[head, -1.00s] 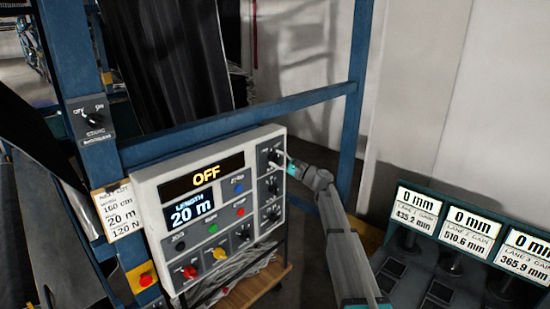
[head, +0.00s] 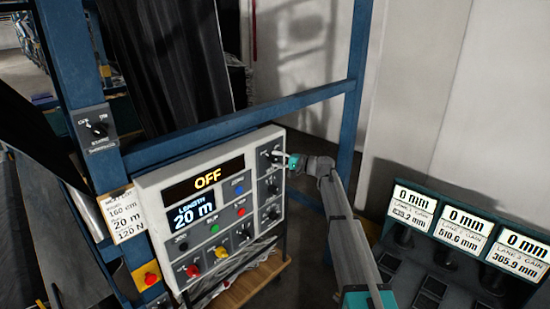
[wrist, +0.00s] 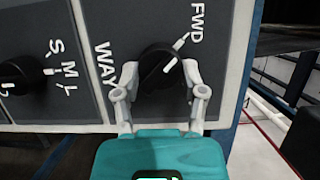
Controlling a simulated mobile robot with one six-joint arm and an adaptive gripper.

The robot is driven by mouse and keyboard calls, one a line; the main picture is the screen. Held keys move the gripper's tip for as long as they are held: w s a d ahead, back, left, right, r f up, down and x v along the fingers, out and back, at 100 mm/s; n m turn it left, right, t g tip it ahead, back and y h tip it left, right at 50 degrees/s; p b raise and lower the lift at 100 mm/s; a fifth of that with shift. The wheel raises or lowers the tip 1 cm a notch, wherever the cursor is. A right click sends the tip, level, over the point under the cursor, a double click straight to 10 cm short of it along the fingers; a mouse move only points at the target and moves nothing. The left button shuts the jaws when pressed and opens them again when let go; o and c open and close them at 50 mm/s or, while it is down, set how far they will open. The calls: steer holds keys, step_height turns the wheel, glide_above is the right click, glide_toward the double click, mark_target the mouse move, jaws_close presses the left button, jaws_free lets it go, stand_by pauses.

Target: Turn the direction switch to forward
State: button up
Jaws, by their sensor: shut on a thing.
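The direction switch is a round black knob (wrist: 160,72) labelled WAY, with a FWD mark at its upper right in the wrist view. Its white pointer line slants up and right, roughly toward the tick by FWD. My gripper (wrist: 161,80) is shut on the knob, one finger on each side. In the head view my gripper (head: 286,159) reaches from the right to the top right knob of the white control panel (head: 151,185). There the gripper partly hides the knob.
The panel display (head: 206,178) reads OFF and the length display (head: 193,214) reads 20 m. Other knobs and coloured buttons sit close by. A blue frame post (head: 351,110) stands behind my arm.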

stand_by(0.5)
steer(key=o, duration=1.2)
steer(key=shift+c, duration=0.2)
steer(key=shift+d, duration=0.15)
steer(key=v, duration=1.2)
steer(key=shift+w, duration=0.1)
